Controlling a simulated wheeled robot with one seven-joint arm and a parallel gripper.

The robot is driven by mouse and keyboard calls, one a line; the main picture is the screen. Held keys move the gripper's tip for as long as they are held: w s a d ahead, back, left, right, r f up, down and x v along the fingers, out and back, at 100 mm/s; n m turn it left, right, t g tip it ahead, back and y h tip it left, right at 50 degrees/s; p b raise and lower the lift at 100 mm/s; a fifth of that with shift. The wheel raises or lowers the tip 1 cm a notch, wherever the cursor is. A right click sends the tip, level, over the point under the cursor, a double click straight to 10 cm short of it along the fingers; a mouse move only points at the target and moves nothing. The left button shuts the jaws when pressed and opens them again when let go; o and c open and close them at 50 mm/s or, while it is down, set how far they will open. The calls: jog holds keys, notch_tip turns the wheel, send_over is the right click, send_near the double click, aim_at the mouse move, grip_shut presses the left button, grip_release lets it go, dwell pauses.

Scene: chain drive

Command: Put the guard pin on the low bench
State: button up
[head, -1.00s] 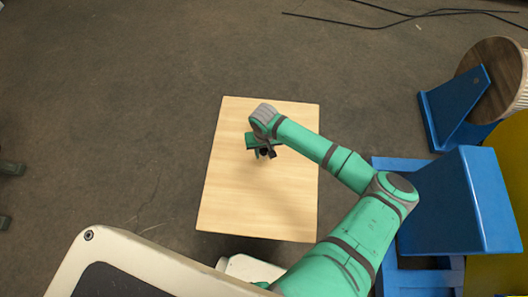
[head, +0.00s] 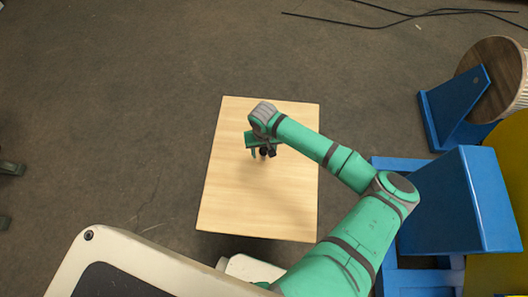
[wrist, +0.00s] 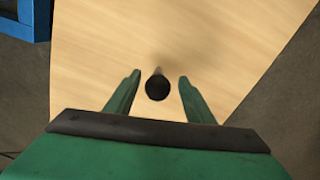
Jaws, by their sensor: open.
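The low bench (head: 235,200) is a pale wooden top in the middle of the head view. It also fills much of the wrist view (wrist: 90,60). The guard pin (wrist: 158,88) shows in the wrist view as a dark round end with a short pale shaft beyond it. It seems to stand upright on the bench. My gripper (wrist: 157,80) is open, with one green finger on each side of the pin and a visible gap to each. In the head view my gripper (head: 262,154) is over the upper middle of the bench, partly hiding the dark pin.
A blue frame (head: 455,205) stands close to the right of the bench, with a blue bracket and wooden reel (head: 490,75) behind it. Black cables (head: 400,18) lie on the floor at the back. Most of the bench top is bare.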

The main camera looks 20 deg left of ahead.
notch_tip(320, 180, up, 11)
jog(key=s+a+r+t+y, duration=0.1)
jog(key=a+r+y, duration=0.3)
jog(key=a, duration=0.7)
jog(key=s+a+r+y, duration=0.1)
jog(key=a+r+y, duration=0.3)
jog(key=a, duration=0.7)
jog(key=w+a+r+m+t+y, duration=0.1)
jog(key=a+r+m+t+y, duration=0.15)
jog(key=r, duration=0.25)
jog(key=a+r+m+t+y, duration=0.1)
jog(key=a+r+t+y, duration=0.25)
jog(key=r, duration=0.25)
jog(key=s+d+f+m+t+h, duration=0.2)
jog(key=d+f+m+t+h, duration=0.1)
jog(key=d, duration=0.5)
jog(key=s+d+f+m+t+h, duration=0.2)
jog(key=s+d+f+t+h, duration=0.15)
jog(key=d, duration=0.45)
jog(key=s+d+f+m+t+h, duration=0.1)
jog(key=d+f+m+t+h, duration=0.2)
jog(key=d, duration=0.4)
jog(key=s+d+f+n+g+h, duration=0.1)
jog(key=s+d+n+h, duration=0.3)
jog(key=s+d, duration=1.5)
jog(key=shift+s+d+f+n, duration=0.35)
jog(key=shift+s+n, duration=0.2)
jog(key=shift+n, duration=0.3)
jog(key=shift+h, duration=0.25)
